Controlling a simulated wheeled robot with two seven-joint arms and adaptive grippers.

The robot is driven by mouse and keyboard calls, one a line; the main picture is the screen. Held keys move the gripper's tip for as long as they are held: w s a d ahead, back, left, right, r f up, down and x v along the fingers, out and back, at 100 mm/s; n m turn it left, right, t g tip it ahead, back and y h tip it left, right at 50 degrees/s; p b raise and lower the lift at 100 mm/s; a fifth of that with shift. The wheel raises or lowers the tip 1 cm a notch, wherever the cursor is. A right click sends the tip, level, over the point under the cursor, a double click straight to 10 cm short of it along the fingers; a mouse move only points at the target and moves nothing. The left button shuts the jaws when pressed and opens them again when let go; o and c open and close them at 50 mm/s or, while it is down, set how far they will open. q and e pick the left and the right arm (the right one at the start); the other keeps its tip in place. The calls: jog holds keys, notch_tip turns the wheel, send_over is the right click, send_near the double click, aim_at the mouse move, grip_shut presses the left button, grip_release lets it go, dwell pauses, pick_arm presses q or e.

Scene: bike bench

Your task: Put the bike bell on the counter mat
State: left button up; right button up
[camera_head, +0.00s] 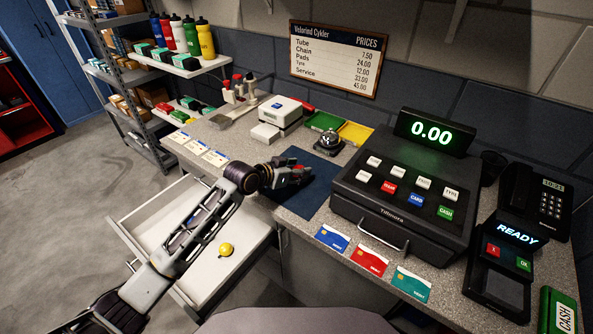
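A small yellow round object with a dark part, which looks like the bike bell (226,249), lies in the open white drawer (165,209). The dark blue counter mat (318,171) lies flat on the counter, left of the cash register. My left gripper (303,174) is over the mat's left part, well above and to the right of the yellow bell in the picture. Its fingers are small and dark here, and I cannot tell whether they are open. It hides part of the mat. My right gripper is not in view.
A silver call bell (328,143) stands at the mat's far edge. The cash register (407,190) stands right of the mat. Three bank cards (371,259) lie along the counter's front. A white label printer (280,112) and green and yellow trays (325,121) are behind.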

pick_arm(q)
jog(key=shift+f, duration=0.15)
jog(key=o, duration=1)
jog(key=shift+r, duration=0.2)
